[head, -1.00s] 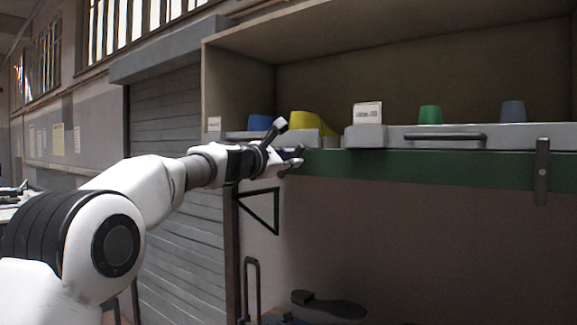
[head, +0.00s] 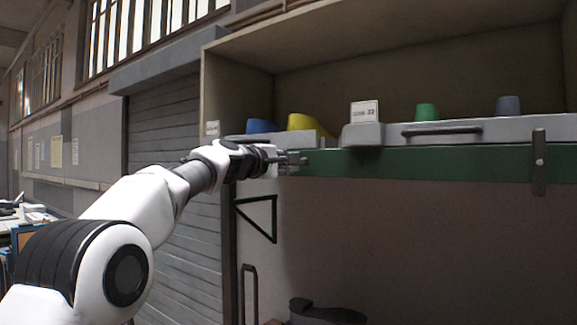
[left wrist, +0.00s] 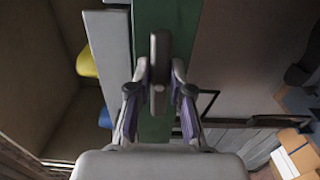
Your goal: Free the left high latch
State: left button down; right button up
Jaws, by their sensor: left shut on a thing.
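The left high latch (left wrist: 159,65) is a grey bar in front of the green rail (head: 420,168). In the left wrist view it runs lengthwise along the rail, between my fingers. My left gripper (head: 298,161) reaches it from the left, just below the grey ledge. Its two fingertips (left wrist: 160,90) close on the bar from both sides. In the head view the gripper mostly hides this latch. A second latch (head: 539,162) hangs upright across the rail at the right. My right gripper is out of view.
Above the rail are a grey drawer front with a dark handle (head: 441,131), a white label card (head: 364,111), and blue, yellow (head: 303,122), green and grey lasts. A dark triangular bracket (head: 258,218) is below my gripper. Cardboard boxes (left wrist: 293,158) show in the left wrist view.

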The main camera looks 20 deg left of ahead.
pick_arm(q)
jog(key=shift+a+r+m, duration=0.1)
jog(key=shift+r+m, duration=0.1)
jog(key=shift+m, duration=0.1)
jog(key=c, duration=1.2)
grip_release()
jog(key=shift+o, duration=0.7)
jog(key=shift+w+f, duration=0.2)
jog(key=v, duration=1.2)
